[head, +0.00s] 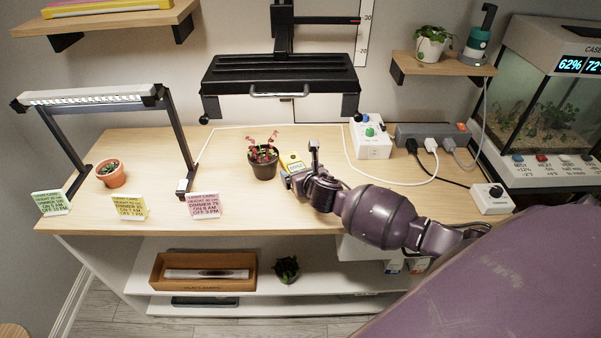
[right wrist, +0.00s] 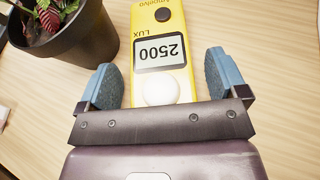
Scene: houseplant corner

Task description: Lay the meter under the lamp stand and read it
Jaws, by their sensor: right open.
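The yellow light meter (head: 291,161) lies on the table beside a dark pot with a reddish plant (head: 263,160), in front of the black lamp hood (head: 280,80). A second lamp stand (head: 90,97) with a lit white bar stands at the left. My left gripper is not in view.
Green, yellow and pink cards (head: 204,206) stand along the front edge. A terracotta pot (head: 111,175) is under the left lamp. A white control box (head: 371,138), power strip (head: 430,135) and cables occupy the right. Bare tabletop lies between the left lamp and the dark pot.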

